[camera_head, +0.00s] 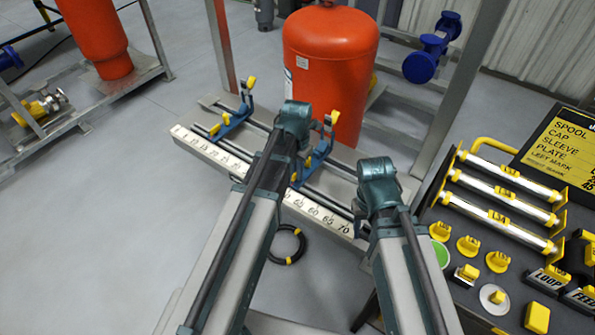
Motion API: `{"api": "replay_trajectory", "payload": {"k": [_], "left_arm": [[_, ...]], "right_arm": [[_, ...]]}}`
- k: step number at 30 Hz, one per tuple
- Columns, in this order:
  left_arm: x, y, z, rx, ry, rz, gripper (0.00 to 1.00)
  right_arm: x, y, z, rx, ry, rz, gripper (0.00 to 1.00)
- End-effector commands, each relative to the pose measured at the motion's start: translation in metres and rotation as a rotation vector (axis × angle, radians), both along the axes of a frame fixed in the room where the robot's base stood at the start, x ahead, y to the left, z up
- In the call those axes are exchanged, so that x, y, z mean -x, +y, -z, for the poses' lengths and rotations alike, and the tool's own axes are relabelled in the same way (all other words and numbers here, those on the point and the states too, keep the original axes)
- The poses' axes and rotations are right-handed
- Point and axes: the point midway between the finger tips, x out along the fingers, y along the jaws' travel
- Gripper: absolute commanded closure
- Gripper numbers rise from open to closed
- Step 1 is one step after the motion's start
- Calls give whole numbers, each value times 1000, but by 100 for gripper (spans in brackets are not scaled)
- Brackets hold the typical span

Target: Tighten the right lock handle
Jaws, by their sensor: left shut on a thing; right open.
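The bench rail (205,152) carries a number scale and two blue clamps with yellow-tipped parts. The left clamp (236,117) stands free. The right clamp (320,150) is partly covered by my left arm; yellow parts show at its top and lower end. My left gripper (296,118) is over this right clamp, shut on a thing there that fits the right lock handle. Its fingers and the grip point are hidden behind the wrist. My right gripper (378,180) is open, to the right of the clamp by the rail's right end. Its fingers are also hidden.
A red tank (328,65) stands just behind the rail, beside a grey upright post (462,85). A dark table at right holds shiny spools (503,180), yellow-black pieces and a label board (565,150). A black-yellow ring (286,260) lies below the rail.

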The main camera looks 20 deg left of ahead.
Motion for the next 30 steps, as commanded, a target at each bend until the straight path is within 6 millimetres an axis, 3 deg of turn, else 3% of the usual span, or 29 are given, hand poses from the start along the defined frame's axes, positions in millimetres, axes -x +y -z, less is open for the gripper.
{"api": "replay_trajectory", "payload": {"k": [1, 2, 6, 17, 30], "left_arm": [[0, 0, 0, 0, 0, -33, 100], [0, 0, 0, 0, 0, -29, 83], [0, 0, 0, 0, 0, -27, 59], [0, 0, -2, 0, 0, -25, 59], [0, 0, -35, 0, 0, -25, 59]], "right_arm": [[0, 0, 0, 0, 0, 0, 50], [0, 0, 0, 0, 0, 0, 50], [0, 0, 0, 0, 0, 0, 50], [0, 0, -2, 0, 0, 0, 50], [0, 0, -35, 0, 0, 0, 50]]}}
